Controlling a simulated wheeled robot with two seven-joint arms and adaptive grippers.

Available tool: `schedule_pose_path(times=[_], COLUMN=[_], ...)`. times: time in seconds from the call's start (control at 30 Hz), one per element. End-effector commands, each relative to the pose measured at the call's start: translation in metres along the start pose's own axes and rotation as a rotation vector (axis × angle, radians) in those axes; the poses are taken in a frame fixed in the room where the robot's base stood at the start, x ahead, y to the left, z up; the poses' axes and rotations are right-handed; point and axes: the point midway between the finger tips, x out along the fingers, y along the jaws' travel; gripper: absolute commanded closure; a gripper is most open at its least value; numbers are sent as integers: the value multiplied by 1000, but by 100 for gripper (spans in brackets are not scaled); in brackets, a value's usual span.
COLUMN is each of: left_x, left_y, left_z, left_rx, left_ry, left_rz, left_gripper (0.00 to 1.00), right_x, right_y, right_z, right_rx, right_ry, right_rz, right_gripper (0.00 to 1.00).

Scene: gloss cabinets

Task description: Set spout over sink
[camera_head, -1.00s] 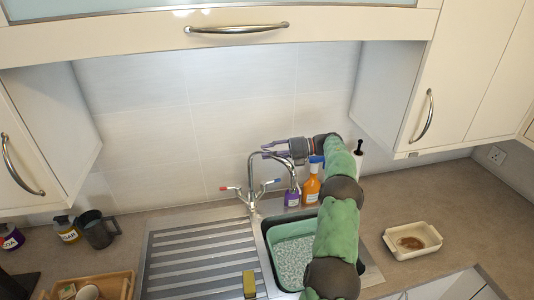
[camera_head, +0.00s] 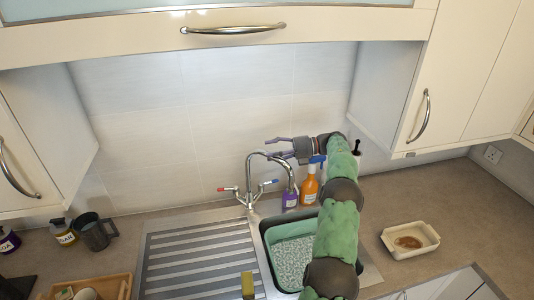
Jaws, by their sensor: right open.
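The chrome tap stands behind the sink. Its arched spout (camera_head: 268,155) curves to the right, and its end hangs over the back edge of the sink area in front of a purple bottle. Its two levers have red and blue ends. My right gripper (camera_head: 270,147) is open and empty, at the top of the spout, pointing left. I cannot tell whether it touches the spout. My right arm covers the sink's right side. My left gripper is out of view.
A purple bottle (camera_head: 290,199) and an orange spray bottle (camera_head: 309,188) stand close behind the sink. A white dish (camera_head: 411,240) sits right. A wall cabinet (camera_head: 220,38) hangs above.

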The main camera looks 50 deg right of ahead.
Motion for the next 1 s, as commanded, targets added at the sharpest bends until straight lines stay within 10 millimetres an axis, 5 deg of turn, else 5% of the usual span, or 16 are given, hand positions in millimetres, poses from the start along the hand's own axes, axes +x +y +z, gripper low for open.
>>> schedule_pose_path(times=[0.33, 1.0], left_x=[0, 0], left_y=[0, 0], left_z=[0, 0], left_rx=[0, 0], left_ry=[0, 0], left_rz=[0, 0], left_gripper=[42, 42], right_x=[-46, -50], right_y=[0, 0], right_z=[1, 0], right_rx=[-1, -1], right_ry=[-2, -1], right_rz=[-1, 0], right_gripper=[41, 41])
